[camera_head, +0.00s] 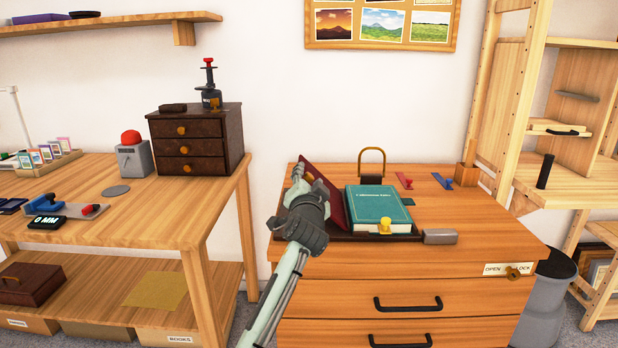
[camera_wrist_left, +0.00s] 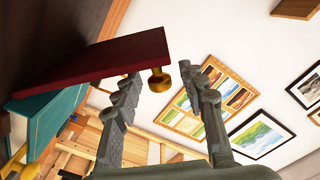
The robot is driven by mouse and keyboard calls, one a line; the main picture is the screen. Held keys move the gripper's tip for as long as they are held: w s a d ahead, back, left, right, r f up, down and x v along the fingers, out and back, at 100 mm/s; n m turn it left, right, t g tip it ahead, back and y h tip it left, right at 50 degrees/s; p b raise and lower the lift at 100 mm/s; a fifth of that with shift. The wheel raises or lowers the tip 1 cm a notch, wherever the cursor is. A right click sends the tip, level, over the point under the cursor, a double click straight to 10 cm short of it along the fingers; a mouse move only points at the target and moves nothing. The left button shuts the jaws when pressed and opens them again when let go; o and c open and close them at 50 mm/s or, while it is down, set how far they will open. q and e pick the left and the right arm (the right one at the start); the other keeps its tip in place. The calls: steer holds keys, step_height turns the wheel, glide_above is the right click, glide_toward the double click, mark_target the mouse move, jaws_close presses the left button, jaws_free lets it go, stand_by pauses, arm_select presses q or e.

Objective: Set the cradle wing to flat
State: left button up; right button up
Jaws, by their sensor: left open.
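The book cradle has a dark base (camera_head: 352,237) on top of the drawer chest. Its dark red wing (camera_head: 334,200) stands tilted up at the left side of the teal book (camera_head: 378,210). In the left wrist view the wing (camera_wrist_left: 110,58) carries a brass knob (camera_wrist_left: 158,80) at its edge. My left gripper (camera_head: 302,178) is at the wing's left side and hides part of it. In the left wrist view its open fingers (camera_wrist_left: 158,78) appear on either side of the knob; contact cannot be told. A yellow knob (camera_head: 385,226) shows at the cradle's front. My right gripper is not in view.
A grey block (camera_head: 440,237) sits right of the cradle. A brass-looped dark block (camera_head: 371,170) stands behind the book. Red (camera_head: 404,180) and blue (camera_head: 442,181) small tools lie at the back right. A wooden workbench (camera_head: 150,205) is to the left, across a gap.

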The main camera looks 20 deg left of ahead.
arm_select(q)
steer(key=shift+w, duration=0.3)
jaws_close()
stand_by(0.3)
